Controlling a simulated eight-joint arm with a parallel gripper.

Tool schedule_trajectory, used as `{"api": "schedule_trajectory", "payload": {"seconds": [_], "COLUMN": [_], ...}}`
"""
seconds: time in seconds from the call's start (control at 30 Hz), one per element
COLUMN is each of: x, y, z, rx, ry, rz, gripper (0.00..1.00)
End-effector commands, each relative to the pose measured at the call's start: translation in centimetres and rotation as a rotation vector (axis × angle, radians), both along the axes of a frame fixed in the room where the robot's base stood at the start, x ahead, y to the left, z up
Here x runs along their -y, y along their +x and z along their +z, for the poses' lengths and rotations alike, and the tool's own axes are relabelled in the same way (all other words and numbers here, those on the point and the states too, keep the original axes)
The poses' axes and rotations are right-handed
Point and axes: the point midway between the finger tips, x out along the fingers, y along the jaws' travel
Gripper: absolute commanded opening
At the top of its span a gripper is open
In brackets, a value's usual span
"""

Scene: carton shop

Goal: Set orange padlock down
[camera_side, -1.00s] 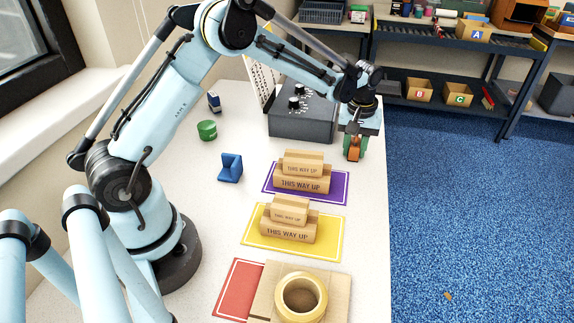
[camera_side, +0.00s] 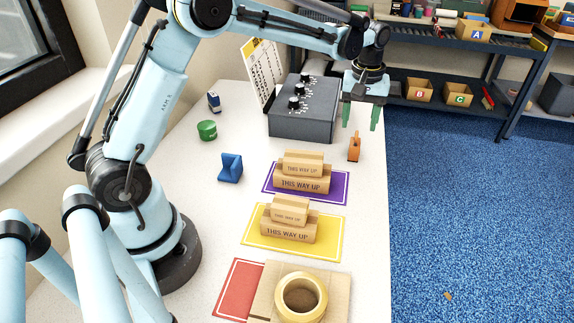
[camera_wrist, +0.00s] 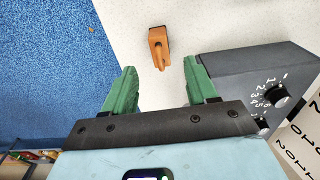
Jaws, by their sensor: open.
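The orange padlock (camera_side: 355,147) stands on the white table near its right edge, to the right of the grey control box. It also shows in the wrist view (camera_wrist: 158,47), beyond the fingertips and lying between their lines. My gripper (camera_side: 360,127) is open and empty, with its green fingers above the padlock and apart from it. In the wrist view my gripper (camera_wrist: 158,72) has its two green fingers spread wide with nothing between them.
The grey control box (camera_side: 302,112) stands close to the left of my gripper. Cartons stand on purple (camera_side: 340,188) and yellow (camera_side: 327,242) mats. A tape roll (camera_side: 301,299) sits in front by a red mat (camera_side: 233,290).

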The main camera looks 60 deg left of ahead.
Motion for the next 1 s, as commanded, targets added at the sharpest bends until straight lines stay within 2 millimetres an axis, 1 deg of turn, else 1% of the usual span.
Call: {"api": "schedule_trajectory", "payload": {"seconds": [0.03, 0.13, 0.33, 0.47, 0.57, 0.73, 0.9, 1.0], "x": [0.0, 0.1, 0.1, 0.3, 0.6, 1.3, 1.9, 2.2], "y": [-0.1, -0.1, -0.2, -1.0, -2.4, -5.9, -9.6, -11.9], "z": [0.9, 2.3, 3.8, 4.8, 6.1, 8.2, 9.2, 9.3], "rx": [0.000, 0.000, 0.001, 0.024, 0.065, 0.159, 0.255, 0.309], "ry": [0.000, 0.000, 0.000, 0.002, 0.006, 0.023, 0.052, 0.074], "rz": [0.000, 0.000, -0.003, -0.035, -0.093, -0.224, -0.357, -0.433], "gripper": [0.57, 0.57, 0.57, 0.57, 0.57, 0.57, 0.57, 0.57]}}
